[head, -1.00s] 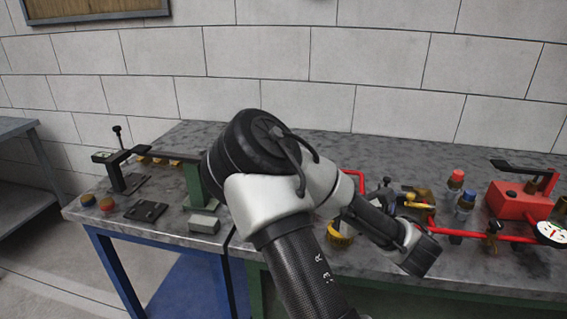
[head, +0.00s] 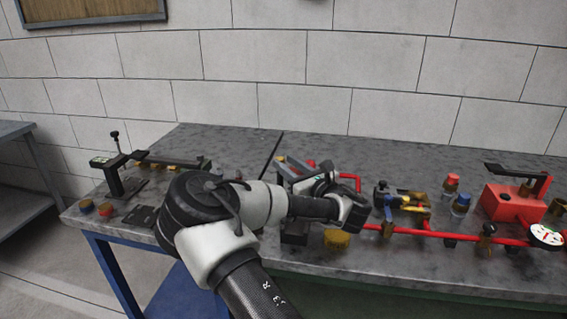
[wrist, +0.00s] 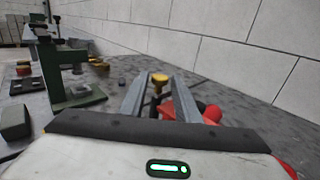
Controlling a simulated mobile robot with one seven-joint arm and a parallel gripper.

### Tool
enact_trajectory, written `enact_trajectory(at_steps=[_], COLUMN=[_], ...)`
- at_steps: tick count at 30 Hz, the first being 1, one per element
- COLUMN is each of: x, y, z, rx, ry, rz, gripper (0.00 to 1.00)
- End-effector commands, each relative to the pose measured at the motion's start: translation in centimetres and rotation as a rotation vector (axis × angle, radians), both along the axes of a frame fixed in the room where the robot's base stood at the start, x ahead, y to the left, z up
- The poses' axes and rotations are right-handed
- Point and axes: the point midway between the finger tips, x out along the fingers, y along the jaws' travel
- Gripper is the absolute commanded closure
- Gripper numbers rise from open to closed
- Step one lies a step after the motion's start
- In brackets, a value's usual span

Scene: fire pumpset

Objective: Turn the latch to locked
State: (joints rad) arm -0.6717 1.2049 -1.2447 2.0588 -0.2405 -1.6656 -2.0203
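I cannot tell for sure which fitting is the latch. My gripper (head: 287,168) is over the middle of the bench, left of the red pipework (head: 400,230). In the wrist view its two grey fingers (wrist: 160,88) stand apart. A small brass-yellow knob-like piece (wrist: 159,79) shows between and beyond the fingertips, with no visible contact. A yellow-handled brass fitting (head: 408,203) sits on the pipework, right of my gripper.
A red box with a black lever (head: 515,200) and a white dial (head: 546,234) stand at the right. A black lever stand (head: 113,178) is at the left. A green frame (wrist: 68,75) stands left of the fingers in the wrist view. The bench's back strip is clear.

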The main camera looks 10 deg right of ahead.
Motion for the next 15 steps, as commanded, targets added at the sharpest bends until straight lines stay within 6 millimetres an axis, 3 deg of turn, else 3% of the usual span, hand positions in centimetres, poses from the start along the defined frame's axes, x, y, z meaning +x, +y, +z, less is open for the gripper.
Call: enact_trajectory(at_steps=[6, 15], x=[1.8, 2.0], y=[0.7, 0.8], z=[0.0, 0.0], rx=[0.001, 0.001], ry=[0.0, 0.001], rz=[0.0, -0.001], gripper=[0.71, 0.71])
